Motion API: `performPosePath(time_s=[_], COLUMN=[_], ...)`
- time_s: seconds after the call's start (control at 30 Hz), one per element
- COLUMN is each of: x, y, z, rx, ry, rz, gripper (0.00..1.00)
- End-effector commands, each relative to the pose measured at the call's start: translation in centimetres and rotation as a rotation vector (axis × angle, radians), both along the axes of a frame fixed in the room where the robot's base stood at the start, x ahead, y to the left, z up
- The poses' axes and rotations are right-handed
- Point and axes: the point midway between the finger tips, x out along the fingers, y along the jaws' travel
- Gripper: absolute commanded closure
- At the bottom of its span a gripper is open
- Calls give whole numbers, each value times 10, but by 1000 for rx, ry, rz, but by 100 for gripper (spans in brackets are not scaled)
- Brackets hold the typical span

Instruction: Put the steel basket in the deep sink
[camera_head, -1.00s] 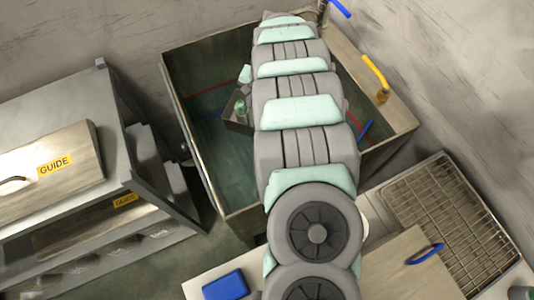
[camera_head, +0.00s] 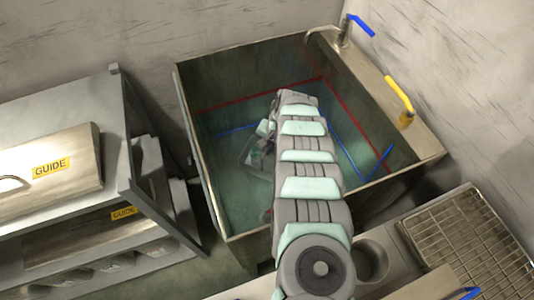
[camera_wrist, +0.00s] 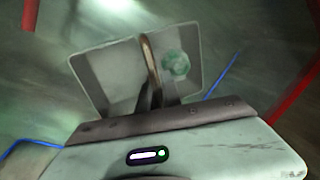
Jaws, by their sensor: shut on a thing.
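The deep sink (camera_head: 215,215) is a large steel basin with red and blue lines on its inside walls. My arm reaches down into it. The steel basket (camera_head: 257,158) shows partly inside the sink, left of my arm, and looks tilted; my arm hides part of it. In the wrist view the basket (camera_wrist: 98,78) is a grey open box with a brown handle across it and a round greenish thing (camera_wrist: 176,65) inside. My gripper (camera_wrist: 152,92) is shut on the handle. I cannot tell whether the basket touches the sink floor.
A blue-handled tap (camera_head: 345,28) and a yellow lever (camera_head: 400,95) stand on the sink's right rim. A wire rack (camera_head: 470,235) and counter lie at the lower right. A grey shelf unit with a GUIDE label (camera_head: 51,167) stands at the left.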

Motion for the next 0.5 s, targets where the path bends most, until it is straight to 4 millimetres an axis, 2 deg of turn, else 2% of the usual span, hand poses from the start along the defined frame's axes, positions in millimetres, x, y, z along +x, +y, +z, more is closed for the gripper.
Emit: performPosePath(time_s=[0.1, 0.2, 0.5], x=[1, 1, 1], y=[1, 1, 1], z=[-20, -29, -29], rx=[2, 1, 1], ry=[-3, -3, -3], rz=[0, -1, 0], gripper=[100, 100, 100])
